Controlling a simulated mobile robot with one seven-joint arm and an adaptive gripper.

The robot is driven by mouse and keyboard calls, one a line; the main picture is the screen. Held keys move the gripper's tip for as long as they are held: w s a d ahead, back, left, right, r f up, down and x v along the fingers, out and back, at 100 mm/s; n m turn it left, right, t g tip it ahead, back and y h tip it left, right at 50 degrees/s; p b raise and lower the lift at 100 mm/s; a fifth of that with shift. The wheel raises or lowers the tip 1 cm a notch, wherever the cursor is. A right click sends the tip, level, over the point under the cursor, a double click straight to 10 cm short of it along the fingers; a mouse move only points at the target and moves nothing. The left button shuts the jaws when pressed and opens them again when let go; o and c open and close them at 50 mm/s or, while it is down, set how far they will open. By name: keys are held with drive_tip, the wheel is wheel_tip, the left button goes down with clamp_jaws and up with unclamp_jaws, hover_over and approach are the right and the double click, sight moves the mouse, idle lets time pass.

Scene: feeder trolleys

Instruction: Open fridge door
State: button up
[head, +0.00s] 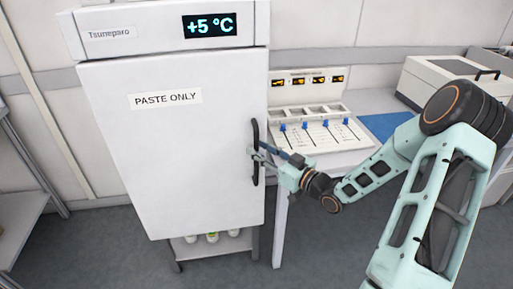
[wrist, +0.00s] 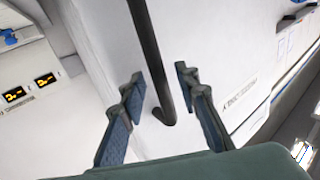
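The white fridge stands at the left of the head view, and its door (head: 185,160) is shut. The door has a "PASTE ONLY" label (head: 165,98). A black vertical bar handle (head: 255,135) runs along the door's right edge; it also shows in the wrist view (wrist: 146,40). My gripper (head: 259,154) is at the handle, near its middle. In the wrist view my gripper (wrist: 161,82) is open, with one finger on each side of the bar and a gap to each finger. The bar's bent end shows between the fingers.
A "+5 °C" display (head: 209,25) is on the fridge top. A bench (head: 345,163) with a blue-knobbed panel (head: 318,132) and a blue mat (head: 385,124) stands close on the right. A shelf (head: 30,205) is at the left. Grey floor (head: 110,260) lies in front.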

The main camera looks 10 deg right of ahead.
drive_tip(key=shift+x, duration=0.8)
drive_tip(key=shift+c, duration=0.6)
clamp_jaws()
